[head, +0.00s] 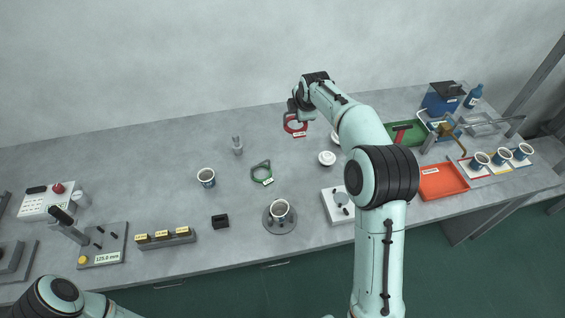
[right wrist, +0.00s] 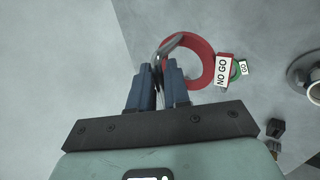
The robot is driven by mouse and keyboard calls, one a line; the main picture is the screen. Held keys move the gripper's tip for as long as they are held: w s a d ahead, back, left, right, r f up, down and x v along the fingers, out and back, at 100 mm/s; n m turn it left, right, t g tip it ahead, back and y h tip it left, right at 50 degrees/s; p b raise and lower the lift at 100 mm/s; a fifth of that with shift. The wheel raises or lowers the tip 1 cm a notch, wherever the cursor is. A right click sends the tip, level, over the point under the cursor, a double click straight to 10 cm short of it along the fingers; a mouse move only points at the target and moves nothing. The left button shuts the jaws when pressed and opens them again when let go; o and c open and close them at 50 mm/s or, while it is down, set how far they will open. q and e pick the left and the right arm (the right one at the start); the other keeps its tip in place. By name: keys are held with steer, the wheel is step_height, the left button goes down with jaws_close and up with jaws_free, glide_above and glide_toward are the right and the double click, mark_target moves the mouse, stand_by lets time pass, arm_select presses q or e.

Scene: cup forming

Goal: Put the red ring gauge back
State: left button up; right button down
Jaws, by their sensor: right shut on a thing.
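The red ring gauge (head: 290,127) is at the back middle of the table in the head view, with a white label on its front side. In the right wrist view the red ring gauge (right wrist: 207,49) shows a NO GO label. My right gripper (head: 298,114) is shut on the ring's edge; its blue fingers (right wrist: 158,76) show in the right wrist view. I cannot tell how high the ring is above the table. The green ring gauge (head: 261,171) lies on the table in front of it. My left gripper is out of view; only part of the left arm shows.
A small grey post (head: 237,146) stands left of the ring. A cup (head: 206,177) and a cup on a round stand (head: 280,209) are nearer the front. White round pieces (head: 327,158), a green tray (head: 415,137) and an orange tray (head: 432,187) lie to the right. The back left is clear.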

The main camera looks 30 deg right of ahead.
steer(key=shift+d+f+b, duration=0.15)
steer(key=shift+f+b, duration=0.3)
steer(key=shift+f, duration=9.4)
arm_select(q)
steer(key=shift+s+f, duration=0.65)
arm_select(e)
steer(key=shift+f, duration=0.25)
steer(key=c, duration=1.1)
jaws_free()
steer(key=shift+s, duration=0.1)
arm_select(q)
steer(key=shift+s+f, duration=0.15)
arm_select(e)
steer(key=shift+r, duration=0.1)
